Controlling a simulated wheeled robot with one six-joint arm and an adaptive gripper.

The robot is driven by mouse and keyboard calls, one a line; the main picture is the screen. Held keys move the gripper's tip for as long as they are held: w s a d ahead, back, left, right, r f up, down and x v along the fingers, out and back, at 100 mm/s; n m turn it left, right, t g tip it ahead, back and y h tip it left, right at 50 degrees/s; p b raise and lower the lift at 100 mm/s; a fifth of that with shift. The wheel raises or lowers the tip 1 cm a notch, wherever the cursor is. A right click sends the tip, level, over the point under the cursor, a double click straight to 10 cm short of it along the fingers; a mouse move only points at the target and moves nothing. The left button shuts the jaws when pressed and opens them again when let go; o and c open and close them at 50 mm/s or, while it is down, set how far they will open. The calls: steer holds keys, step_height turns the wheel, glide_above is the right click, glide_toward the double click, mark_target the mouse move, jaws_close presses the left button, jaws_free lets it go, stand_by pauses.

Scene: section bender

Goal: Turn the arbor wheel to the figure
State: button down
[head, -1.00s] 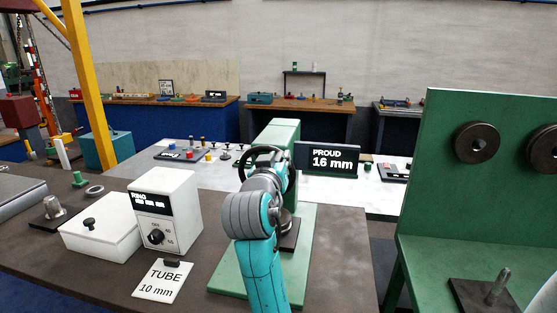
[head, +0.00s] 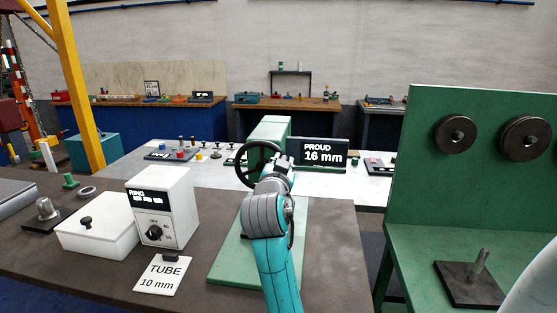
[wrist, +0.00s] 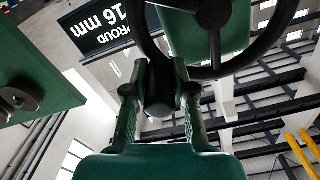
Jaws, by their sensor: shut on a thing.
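The arbor wheel (head: 251,154) is a dark ring with spokes on the green press (head: 270,128). In the wrist view its hub (wrist: 212,13) and rim (wrist: 262,55) show at upper right. My gripper (wrist: 160,88) is shut on the wheel's dark handle (wrist: 160,100), which sits between the two fingers. In the head view my arm hides the wheel's lower right part and the handle. A black display (head: 318,154) right of the press reads "PROUD 16 mm". A card (head: 163,276) on the bench reads "TUBE 10 mm".
A white box with a dial (head: 160,205) and a lidded white box (head: 98,226) stand left of the press. A green stand (head: 420,170) with dark rollers (head: 455,134) rises at right. Bare bench (head: 215,215) lies between the dial box and the press.

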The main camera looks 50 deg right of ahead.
steer(key=shift+s+f+m, duration=0.15)
steer(key=shift+f+m, duration=0.25)
steer(key=shift+m, duration=0.2)
steer(key=shift+d, duration=0.1)
steer(key=c, duration=1)
jaws_free()
steer(key=shift+o, duration=0.2)
steer(key=v, duration=1.2)
steer(key=shift+f, duration=0.1)
